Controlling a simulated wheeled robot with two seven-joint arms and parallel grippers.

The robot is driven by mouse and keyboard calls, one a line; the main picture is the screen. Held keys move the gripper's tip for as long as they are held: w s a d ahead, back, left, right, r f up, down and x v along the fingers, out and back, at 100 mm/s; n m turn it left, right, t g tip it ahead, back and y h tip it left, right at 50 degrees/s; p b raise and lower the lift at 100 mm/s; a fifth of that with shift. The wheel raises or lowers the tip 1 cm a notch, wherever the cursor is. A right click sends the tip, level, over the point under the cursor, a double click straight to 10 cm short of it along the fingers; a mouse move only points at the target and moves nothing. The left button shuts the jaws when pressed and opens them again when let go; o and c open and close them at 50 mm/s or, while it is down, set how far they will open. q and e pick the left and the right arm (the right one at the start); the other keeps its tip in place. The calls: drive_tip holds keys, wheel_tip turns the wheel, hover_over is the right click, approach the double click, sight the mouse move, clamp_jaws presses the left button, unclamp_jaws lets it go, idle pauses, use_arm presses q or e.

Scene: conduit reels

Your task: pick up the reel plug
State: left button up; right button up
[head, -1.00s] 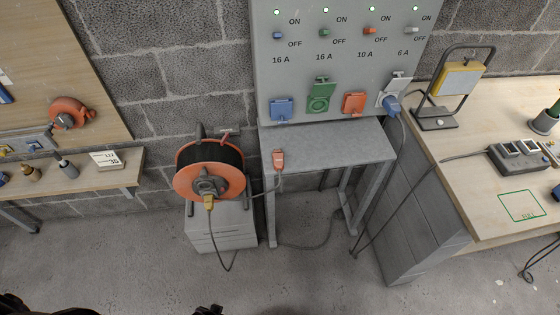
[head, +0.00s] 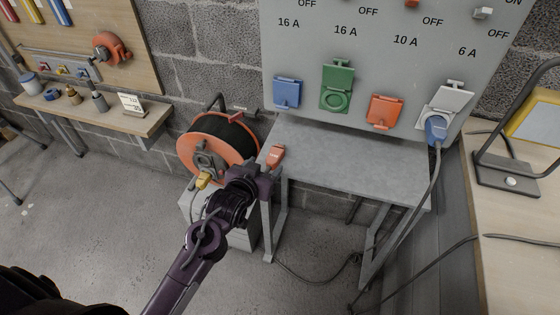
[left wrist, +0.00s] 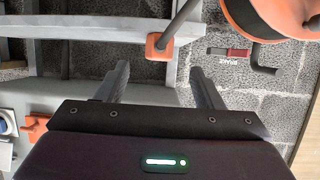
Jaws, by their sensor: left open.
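The reel plug (head: 275,156), an orange plug, lies at the left end of the grey metal table (head: 345,165), close to the cable reel (head: 218,145). My left gripper (head: 262,178) is just in front of and below the plug in the head view, overlapping the table's near left corner. In the left wrist view the gripper (left wrist: 160,72) has its fingers spread wide. The plug (left wrist: 158,47) shows between and beyond the fingertips, with its grey cable running up from it. Nothing is between the fingers themselves. My right gripper is not in view.
A yellow plug (head: 203,180) sits in the reel's face. The wall panel (head: 375,60) behind the table has a blue, a green and an orange socket, and a blue plug (head: 436,130) in a grey socket. Its cable hangs at the table's right. A workbench (head: 510,240) stands right.

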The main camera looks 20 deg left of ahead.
sight(271, 160)
use_arm(q)
drive_tip(key=x, duration=0.7)
drive_tip(key=shift+s, duration=0.1)
drive_tip(key=c, duration=1)
wheel_tip(271, 160, up, 9)
drive_tip(key=shift+r+p, duration=0.1)
drive_tip(key=shift+p, duration=0.25)
drive_tip(key=shift+r, duration=0.4)
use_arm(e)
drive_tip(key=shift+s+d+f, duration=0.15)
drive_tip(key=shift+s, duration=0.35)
